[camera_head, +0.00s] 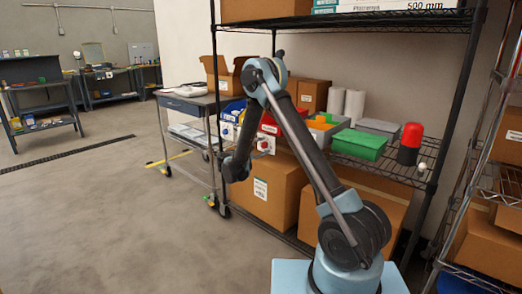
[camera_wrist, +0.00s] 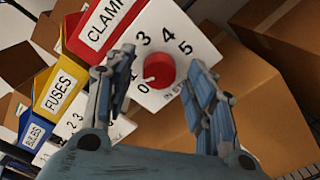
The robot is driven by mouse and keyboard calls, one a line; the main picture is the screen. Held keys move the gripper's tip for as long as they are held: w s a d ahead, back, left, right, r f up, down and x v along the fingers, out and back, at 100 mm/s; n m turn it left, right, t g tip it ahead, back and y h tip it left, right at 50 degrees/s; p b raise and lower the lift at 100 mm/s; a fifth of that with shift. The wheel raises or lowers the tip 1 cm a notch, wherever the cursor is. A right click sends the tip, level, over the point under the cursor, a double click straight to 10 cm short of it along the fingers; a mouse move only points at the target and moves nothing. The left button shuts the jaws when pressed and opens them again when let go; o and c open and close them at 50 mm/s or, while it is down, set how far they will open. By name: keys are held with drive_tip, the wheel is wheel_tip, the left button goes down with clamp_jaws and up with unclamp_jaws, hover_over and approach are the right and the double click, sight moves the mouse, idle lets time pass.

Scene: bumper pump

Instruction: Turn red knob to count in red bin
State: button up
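The red bin (camera_wrist: 106,26) has a label whose visible letters read "CLAMP". A white dial plate (camera_wrist: 181,32) is on its front, with 0, 3, 4 and 5 visible. The red knob (camera_wrist: 158,70) sits on this plate, and its white mark points towards 0. My gripper (camera_wrist: 160,66) is open, with one finger on each side of the knob; I see no clear contact. In the head view the red bin (camera_head: 269,125) stands on the shelf beside my forearm. My fingers are not clear there.
A yellow bin marked FUSES (camera_wrist: 62,88) and a blue bin marked BULBS (camera_wrist: 36,130) stand left of the red bin. Cardboard boxes (camera_wrist: 235,70) are at the right. A green box (camera_head: 359,143) and a red-topped black cylinder (camera_head: 410,143) stand further right on the shelf.

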drive_tip(key=shift+s, duration=0.1)
drive_tip(key=v, duration=1.1)
drive_tip(key=shift+s+a, duration=0.3)
